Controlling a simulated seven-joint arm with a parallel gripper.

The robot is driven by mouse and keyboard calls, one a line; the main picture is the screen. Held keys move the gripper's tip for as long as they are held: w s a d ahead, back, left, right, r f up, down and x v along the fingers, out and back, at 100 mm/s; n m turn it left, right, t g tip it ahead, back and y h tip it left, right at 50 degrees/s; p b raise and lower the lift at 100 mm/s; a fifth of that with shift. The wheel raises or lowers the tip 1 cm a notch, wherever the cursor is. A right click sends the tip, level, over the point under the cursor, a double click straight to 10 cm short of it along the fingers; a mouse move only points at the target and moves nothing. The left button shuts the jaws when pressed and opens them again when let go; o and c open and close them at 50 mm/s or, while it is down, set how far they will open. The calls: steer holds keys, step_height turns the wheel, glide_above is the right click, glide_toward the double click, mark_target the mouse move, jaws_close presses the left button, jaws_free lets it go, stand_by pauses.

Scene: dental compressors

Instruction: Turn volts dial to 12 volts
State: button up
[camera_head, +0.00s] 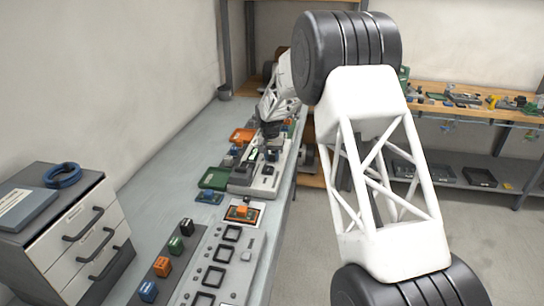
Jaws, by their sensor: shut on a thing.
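A white and grey bench unit (240,180) with a small dark display stands on the long bench, a little above the middle of the picture. My gripper (268,146) is small and dark at the end of my white arm. It points down at the upper part of this unit and is shut on a small part there, which appears to be the volts dial. The dial itself is hidden by the fingers, and its marks and pointer cannot be read.
A green tray (214,178) and an orange bin (243,135) lie left of the unit. Nearer are a panel with several square black frames (215,276), a strip of coloured blocks (162,266) and a drawer cabinet (75,235). The bench's left side has free room.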

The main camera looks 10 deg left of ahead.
mark_target(272, 157)
steer(key=shift+n, duration=0.3)
steer(key=n, duration=0.5)
steer(key=shift+d, duration=0.1)
steer(key=n, duration=0.6)
steer(key=shift+t, duration=0.3)
stand_by(0.4)
steer(key=o, duration=0.9)
steer(key=shift+o, duration=0.2)
steer(key=shift+s+r, duration=0.2)
steer(key=shift+r, duration=3.75)
